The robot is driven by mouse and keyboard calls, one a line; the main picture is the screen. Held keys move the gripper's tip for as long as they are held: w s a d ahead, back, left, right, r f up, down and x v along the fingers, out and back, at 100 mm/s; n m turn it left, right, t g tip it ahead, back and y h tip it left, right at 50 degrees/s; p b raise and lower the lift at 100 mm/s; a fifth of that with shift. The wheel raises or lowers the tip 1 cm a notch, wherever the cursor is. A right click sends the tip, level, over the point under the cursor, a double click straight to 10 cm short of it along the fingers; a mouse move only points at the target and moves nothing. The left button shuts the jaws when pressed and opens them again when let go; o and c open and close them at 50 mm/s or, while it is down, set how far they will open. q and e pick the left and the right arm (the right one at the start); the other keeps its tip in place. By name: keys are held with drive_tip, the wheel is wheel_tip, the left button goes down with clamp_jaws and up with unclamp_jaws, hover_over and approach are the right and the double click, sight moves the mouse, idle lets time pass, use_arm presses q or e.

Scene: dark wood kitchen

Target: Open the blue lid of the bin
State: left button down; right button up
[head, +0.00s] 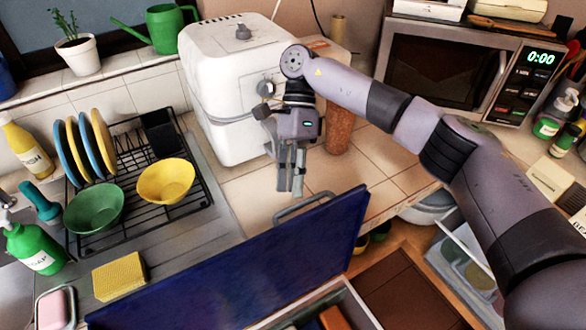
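A dark blue lid (240,265) stands raised and tilted in the lower middle of the head view. A grey bar handle (306,205) sits at its upper edge. Below it, an open space with a pale rim (345,290) shows, with an orange-brown thing (334,318) inside. My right gripper (291,188) points down behind the lid, with its fingertips close to the handle's left end. The fingers look close together with nothing clear between them; I cannot tell whether they touch the handle. My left gripper is not in view.
A white appliance (225,95) stands behind my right gripper, with a brown cylinder (339,130) beside it. A dish rack (125,215) with plates and bowls is at left. A microwave (440,68) is at back right. Tiled counter near the gripper is bare.

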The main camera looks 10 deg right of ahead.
drive_tip(key=v, duration=0.7)
drive_tip(key=shift+w, duration=0.15)
idle(0.3)
